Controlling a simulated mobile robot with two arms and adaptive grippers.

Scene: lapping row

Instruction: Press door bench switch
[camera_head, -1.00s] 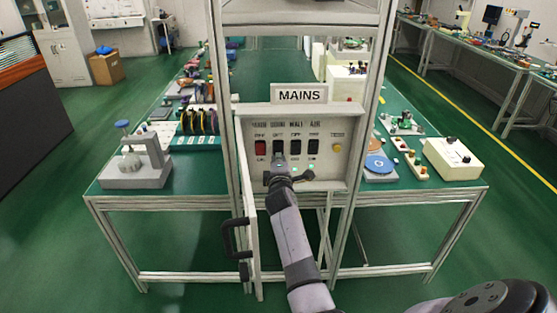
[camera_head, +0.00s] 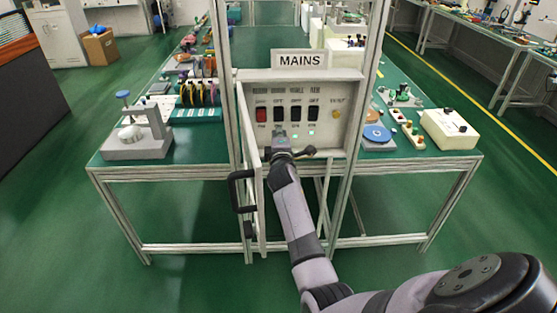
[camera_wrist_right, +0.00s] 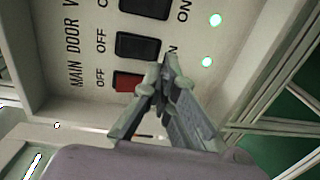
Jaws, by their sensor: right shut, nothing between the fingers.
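The MAINS panel (camera_head: 333,133) stands upright in the frame of the bench. It has a row of rocker switches. The leftmost is red (camera_head: 262,115), and the second is the black door switch (camera_head: 279,115). In the right wrist view the black switch (camera_wrist_right: 137,46) lines up with the word DOOR, beside the red switch (camera_wrist_right: 127,82). My right gripper (camera_head: 281,135) is shut and empty, just below the door switch. Its fingertips (camera_wrist_right: 166,72) are near the lower ends of the red and door switches. I cannot tell whether they touch the panel. My left gripper is out of view.
Green lights (camera_head: 311,132) glow under switches to the right. A yellow button (camera_head: 337,114) is at the panel's right. An open cabinet door with a black handle (camera_head: 240,190) sticks out left of my right arm. A grey press (camera_head: 137,140) and a cream box (camera_head: 449,129) flank the frame.

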